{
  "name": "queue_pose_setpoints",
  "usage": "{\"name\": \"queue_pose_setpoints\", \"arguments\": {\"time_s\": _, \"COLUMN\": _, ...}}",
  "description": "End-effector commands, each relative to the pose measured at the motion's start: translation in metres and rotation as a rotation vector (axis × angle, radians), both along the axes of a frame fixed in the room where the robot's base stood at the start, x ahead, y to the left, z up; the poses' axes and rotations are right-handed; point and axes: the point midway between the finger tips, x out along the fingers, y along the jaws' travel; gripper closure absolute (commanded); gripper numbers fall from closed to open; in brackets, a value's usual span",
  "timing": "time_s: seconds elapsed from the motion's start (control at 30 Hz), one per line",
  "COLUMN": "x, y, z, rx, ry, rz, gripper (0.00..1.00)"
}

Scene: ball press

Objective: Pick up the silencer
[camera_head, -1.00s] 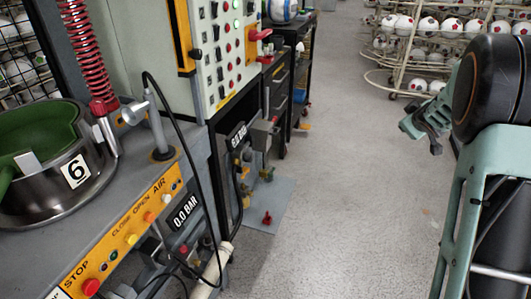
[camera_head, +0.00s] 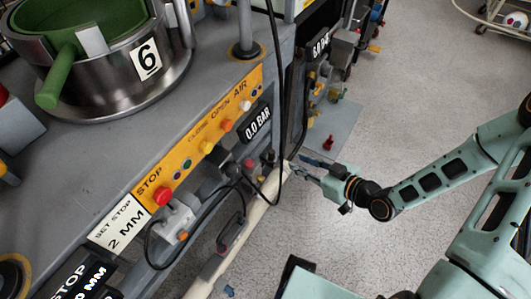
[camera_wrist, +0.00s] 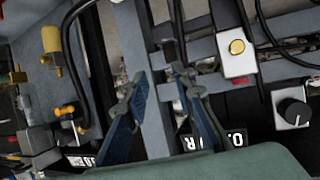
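My gripper (camera_head: 298,164) is at the front of the press bench, beside the black hanging cable. In the wrist view its two blue-padded fingers (camera_wrist: 160,84) stand apart with nothing held between them. I cannot surely tell which part is the silencer. A brass cylindrical fitting (camera_wrist: 51,40), possibly it, is at the upper left of the wrist view, left of the fingers and apart from them. A smaller brass piece (camera_wrist: 68,109) is below it. In the head view small yellow fittings (camera_head: 333,95) show on the lower frame beyond my gripper.
The orange button panel (camera_head: 206,148) and 0.0 BAR display (camera_head: 258,121) line the bench front. A black hanging cable (camera_head: 277,110) and pale pipe (camera_head: 250,212) lie near my gripper. Floor (camera_head: 420,100) is open at right.

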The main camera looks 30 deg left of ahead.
Motion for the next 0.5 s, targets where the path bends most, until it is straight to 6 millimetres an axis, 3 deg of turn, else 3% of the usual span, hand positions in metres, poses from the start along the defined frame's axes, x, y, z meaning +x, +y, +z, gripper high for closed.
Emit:
{"name": "queue_pose_setpoints", "arguments": {"time_s": 0.13, "x": -0.010, "y": 0.012, "z": 0.005, "rx": 0.044, "ry": 0.002, "rz": 0.006, "gripper": 0.76}}
{"name": "queue_pose_setpoints", "arguments": {"time_s": 0.5, "x": 0.005, "y": 0.056, "z": -0.014, "rx": 0.045, "ry": 0.000, "rz": 0.008, "gripper": 0.76}}
